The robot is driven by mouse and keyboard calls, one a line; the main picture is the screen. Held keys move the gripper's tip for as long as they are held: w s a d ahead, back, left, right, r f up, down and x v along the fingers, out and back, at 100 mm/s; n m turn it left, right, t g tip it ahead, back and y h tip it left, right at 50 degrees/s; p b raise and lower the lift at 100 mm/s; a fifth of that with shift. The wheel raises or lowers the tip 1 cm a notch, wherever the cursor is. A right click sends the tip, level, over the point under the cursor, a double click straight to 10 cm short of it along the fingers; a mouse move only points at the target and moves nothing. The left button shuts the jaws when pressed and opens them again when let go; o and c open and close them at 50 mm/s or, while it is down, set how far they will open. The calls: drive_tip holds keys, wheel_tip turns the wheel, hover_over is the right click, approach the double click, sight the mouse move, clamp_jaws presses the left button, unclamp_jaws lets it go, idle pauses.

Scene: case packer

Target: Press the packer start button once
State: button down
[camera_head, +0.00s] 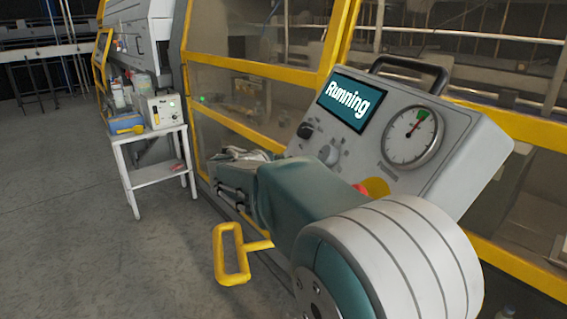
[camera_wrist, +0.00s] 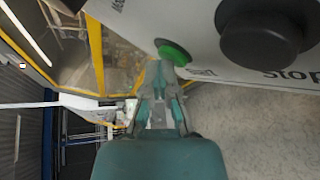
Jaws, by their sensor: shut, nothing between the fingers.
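The green start button (camera_wrist: 172,52) shows in the wrist view on the grey panel face, with a partly covered label beside it. My gripper (camera_wrist: 160,70) is shut and empty, its fingertips right at the near edge of the button; I cannot tell whether they touch it. In the head view, my gripper (camera_head: 240,156) is at the lower left side of the grey control panel (camera_head: 460,125). The panel's screen (camera_head: 352,100) reads "Running". The green button is not visible in the head view.
A large black knob (camera_wrist: 262,32) marked "Stop" sits close right of the green button. The panel also carries a gauge (camera_head: 411,136) and a red button (camera_head: 361,189) partly behind my arm. A yellow handle (camera_head: 231,254) and a white side table (camera_head: 157,141) stand left.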

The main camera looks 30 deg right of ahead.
drive_tip(key=shift+w+a+r, duration=0.15)
drive_tip(key=shift+a+r, duration=0.25)
drive_tip(key=shift+a, duration=0.25)
drive_tip(key=a, duration=0.1)
drive_tip(key=a+r, duration=0.1)
drive_tip(key=a, duration=0.1)
drive_tip(key=w+a+r, duration=0.1)
drive_tip(key=shift+a+r, duration=0.15)
drive_tip(key=shift+r, duration=0.1)
idle(0.4)
drive_tip(key=shift+s, duration=0.15)
idle(0.5)
drive_tip(key=s+a+f+m+g+y, duration=0.1)
drive_tip(key=s+a+f+m+y, duration=0.2)
drive_tip(key=s, duration=0.7)
drive_tip(key=s+a+f+m+g+y, duration=0.1)
drive_tip(key=s+a+f+m+y, duration=0.2)
drive_tip(key=s, duration=0.8)
drive_tip(key=s+a+f+m+y, duration=0.3)
drive_tip(key=s+f+y, duration=0.3)
drive_tip(key=s+f, duration=0.2)
drive_tip(key=s+m, duration=0.1)
drive_tip(key=s, duration=0.1)
drive_tip(key=shift+s+a+f+m+g, duration=0.25)
drive_tip(key=shift+s+a+m+g, duration=0.05)
drive_tip(key=shift+a+g, duration=0.1)
